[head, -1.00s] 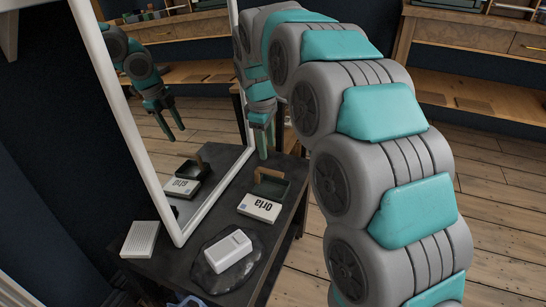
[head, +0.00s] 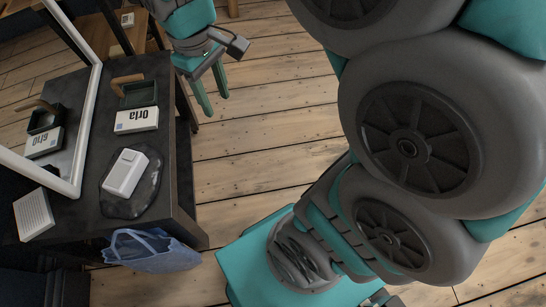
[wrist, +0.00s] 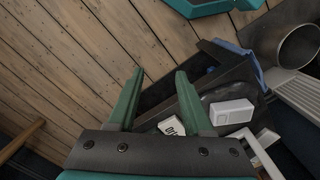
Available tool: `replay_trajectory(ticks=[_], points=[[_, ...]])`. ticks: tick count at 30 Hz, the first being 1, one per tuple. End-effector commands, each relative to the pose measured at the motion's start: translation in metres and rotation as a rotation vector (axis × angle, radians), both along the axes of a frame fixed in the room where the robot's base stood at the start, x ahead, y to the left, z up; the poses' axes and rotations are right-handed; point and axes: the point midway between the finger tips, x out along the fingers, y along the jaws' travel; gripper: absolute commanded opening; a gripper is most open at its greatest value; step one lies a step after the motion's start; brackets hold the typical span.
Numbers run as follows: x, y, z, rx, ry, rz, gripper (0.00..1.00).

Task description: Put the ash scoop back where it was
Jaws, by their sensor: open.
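The ash scoop looks to be the dark green pan (head: 140,94) with a wooden handle (head: 128,79), lying at the far end of the dark table (head: 185,215) in the head view. It lies just behind a white box marked "Orla" (head: 136,120). My gripper (head: 213,99) is open and empty, its green fingers pointing down. In the picture it is right of the scoop, past the table edge against the floor. In the wrist view my open fingers (wrist: 160,88) have nothing between them. I cannot make out the scoop there.
A white device (head: 126,172) sits on a dark slab (head: 122,207) on the table. A white-framed mirror (head: 80,145) stands along the table's left side and reflects the scoop and box. A blue bag (head: 150,250) is at the near end. Bare wooden floor (head: 260,150) lies right.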

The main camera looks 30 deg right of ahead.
Motion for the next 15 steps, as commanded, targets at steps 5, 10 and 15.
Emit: replay_trajectory(ticks=[5, 10, 15], points=[[-0.080, -0.023, -0.022, 0.001, 0.047, -0.229, 0.50], [-0.133, -0.031, -0.041, 0.002, 0.076, -0.394, 0.50], [-0.156, -0.033, -0.051, -0.001, 0.095, -0.467, 0.50]])
